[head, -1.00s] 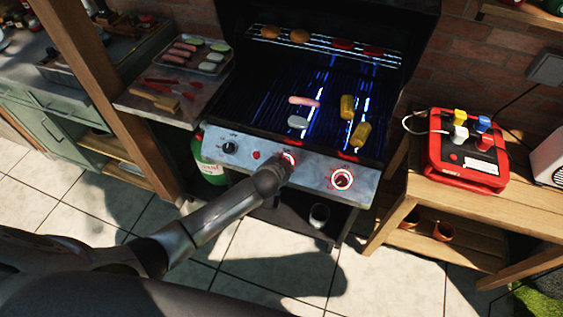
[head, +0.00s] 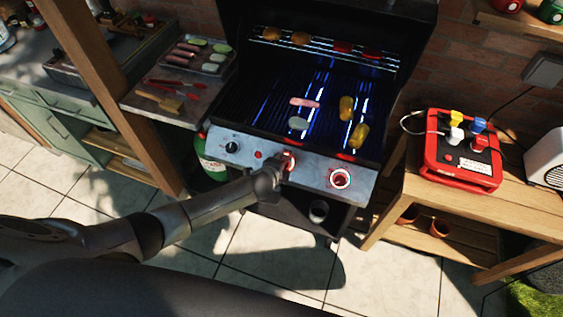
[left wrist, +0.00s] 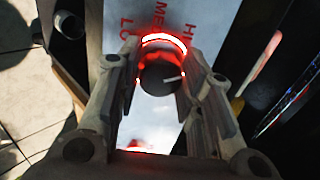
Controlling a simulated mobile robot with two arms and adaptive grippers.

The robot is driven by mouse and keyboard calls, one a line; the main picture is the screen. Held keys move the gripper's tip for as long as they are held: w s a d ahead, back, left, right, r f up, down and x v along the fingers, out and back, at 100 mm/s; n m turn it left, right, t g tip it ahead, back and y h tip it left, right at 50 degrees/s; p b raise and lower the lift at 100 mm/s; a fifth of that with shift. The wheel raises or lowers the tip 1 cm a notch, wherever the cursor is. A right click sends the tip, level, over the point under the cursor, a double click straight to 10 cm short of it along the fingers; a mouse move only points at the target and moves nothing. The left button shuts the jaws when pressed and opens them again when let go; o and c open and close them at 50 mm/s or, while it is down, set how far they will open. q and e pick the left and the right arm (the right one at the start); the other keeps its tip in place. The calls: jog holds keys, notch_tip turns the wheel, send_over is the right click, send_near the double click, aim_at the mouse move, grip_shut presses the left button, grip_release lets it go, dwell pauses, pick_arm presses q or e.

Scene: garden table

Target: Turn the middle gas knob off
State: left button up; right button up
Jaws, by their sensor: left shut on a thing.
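The grill's front panel (head: 318,172) carries a left knob, a middle knob and a right knob. The middle gas knob (left wrist: 160,78) is dark with a white line pointing right in the left wrist view, inside a glowing red ring. My left gripper (head: 279,172) is at this knob, its fingers shut on the knob's two sides. The gripper mostly hides the knob in the head view. LO, MED and HI labels show around it in the left wrist view. The right knob (head: 340,179) has a red lit ring; the left knob (head: 232,146) looks unlit. My right gripper is not in view.
Food lies on the grill grate (head: 285,95), with blue glowing lines beneath. A side shelf (head: 135,100) at left holds a food tray and tools. A wooden table (head: 450,205) at right bears a red box (head: 462,160). A wooden post (head: 110,95) stands at left.

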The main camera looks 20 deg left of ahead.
pick_arm(q)
jog(key=m+p, duration=0.1)
jog(key=m, duration=0.2)
jog(key=shift+m, duration=0.4)
jog(key=shift+m+p, duration=0.35)
jog(key=shift+m, duration=0.25)
jog(key=o, duration=1)
jog(key=shift+v, duration=6)
